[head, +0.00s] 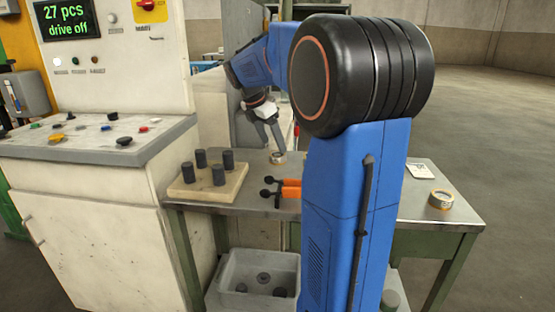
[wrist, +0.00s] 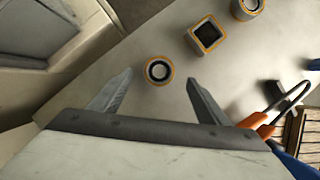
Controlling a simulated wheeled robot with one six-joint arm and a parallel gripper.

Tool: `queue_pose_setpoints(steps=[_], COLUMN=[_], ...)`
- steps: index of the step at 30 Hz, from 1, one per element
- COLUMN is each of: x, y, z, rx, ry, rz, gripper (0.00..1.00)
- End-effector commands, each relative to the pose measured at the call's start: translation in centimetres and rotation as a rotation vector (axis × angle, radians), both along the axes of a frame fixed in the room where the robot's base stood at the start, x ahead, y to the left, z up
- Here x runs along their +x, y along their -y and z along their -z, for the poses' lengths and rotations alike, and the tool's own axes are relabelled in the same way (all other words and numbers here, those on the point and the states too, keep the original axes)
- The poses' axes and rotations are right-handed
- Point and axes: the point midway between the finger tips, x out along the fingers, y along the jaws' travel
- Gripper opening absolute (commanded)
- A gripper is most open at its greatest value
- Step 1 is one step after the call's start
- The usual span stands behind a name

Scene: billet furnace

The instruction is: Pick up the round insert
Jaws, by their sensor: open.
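A small round insert (wrist: 158,71) with an orange-tan rim and a dark centre lies on the grey table. It also shows in the head view (head: 278,158), on the tabletop just below my gripper. My gripper (wrist: 160,76) is open and empty. In the wrist view its two fingers stand on either side of the round insert, with gaps between. I cannot tell how far above the table the fingertips are. A square insert (wrist: 206,36) lies beyond the round one, and another round piece (wrist: 247,7) is cut by the top edge.
A wooden block (head: 238,182) with several dark pegs and an orange-handled tool (head: 288,188) are on the table (head: 420,212). A tan ring (head: 440,200) lies at the right. A control cabinet (head: 90,205) stands left; a grey bin (head: 230,297) is below. My arm hides the table's middle.

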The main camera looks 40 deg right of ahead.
Motion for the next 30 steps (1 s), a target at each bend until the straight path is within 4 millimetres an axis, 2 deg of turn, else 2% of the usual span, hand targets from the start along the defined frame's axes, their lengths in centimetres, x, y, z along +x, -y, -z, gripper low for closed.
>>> queue_pose_setpoints(steps=[12,22,23,30], x=[0.0,0.0,0.0,0.0], y=[1.6,1.8,1.8,1.8], z=[4.3,4.9,4.9,4.9], rx=[0.0,0.0,0.0,0.0], ry=[-0.002,0.0,0.0,0.0], rz=[0.001,0.0,0.0,0.0], gripper=[0.7,0.7,0.65,0.08])
